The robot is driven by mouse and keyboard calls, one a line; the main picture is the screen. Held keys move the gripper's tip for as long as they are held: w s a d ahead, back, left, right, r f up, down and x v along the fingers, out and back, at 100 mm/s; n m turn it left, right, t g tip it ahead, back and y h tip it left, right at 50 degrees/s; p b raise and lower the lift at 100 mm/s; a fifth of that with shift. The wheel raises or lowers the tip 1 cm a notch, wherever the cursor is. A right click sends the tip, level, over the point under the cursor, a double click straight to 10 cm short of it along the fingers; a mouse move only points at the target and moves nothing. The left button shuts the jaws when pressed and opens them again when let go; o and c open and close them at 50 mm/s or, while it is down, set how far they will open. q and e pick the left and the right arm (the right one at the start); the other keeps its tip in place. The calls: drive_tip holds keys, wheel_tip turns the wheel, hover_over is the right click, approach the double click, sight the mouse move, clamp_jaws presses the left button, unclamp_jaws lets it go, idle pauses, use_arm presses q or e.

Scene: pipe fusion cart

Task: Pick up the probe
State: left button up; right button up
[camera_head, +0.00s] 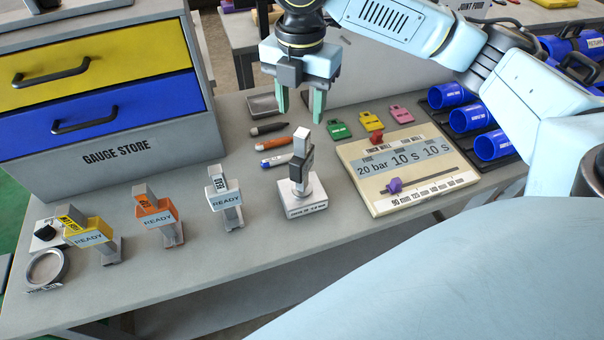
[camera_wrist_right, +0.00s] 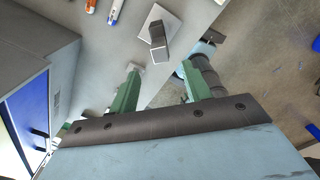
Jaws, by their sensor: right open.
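The probe (camera_head: 301,160) appears to be the grey and white upright device standing on a small white block (camera_head: 306,207) in the middle of the bench. It also shows in the right wrist view (camera_wrist_right: 158,36), beyond my fingertips. My right gripper (camera_head: 300,112) points down with two green fingers spread apart and nothing between them. In the head view its fingertips are above the probe's top in the picture, and they do not touch it. The right wrist view shows the same open fingers (camera_wrist_right: 159,72). My left gripper is not in view.
Several upright devices with READY labels, including an orange one (camera_head: 158,217), stand to the left. Markers (camera_head: 276,142) lie behind the probe. A settings board (camera_head: 420,172), coloured tags (camera_head: 371,122) and blue pipes (camera_head: 468,117) are to the right. The gauge store (camera_head: 120,158) stands back left.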

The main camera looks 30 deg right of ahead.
sight(302, 132)
drive_tip(key=f, duration=0.9)
drive_tip(key=shift+d+f+b, duration=0.15)
drive_tip(key=shift+d+b, duration=0.05)
drive_tip(key=shift+b, duration=0.15)
clamp_jaws()
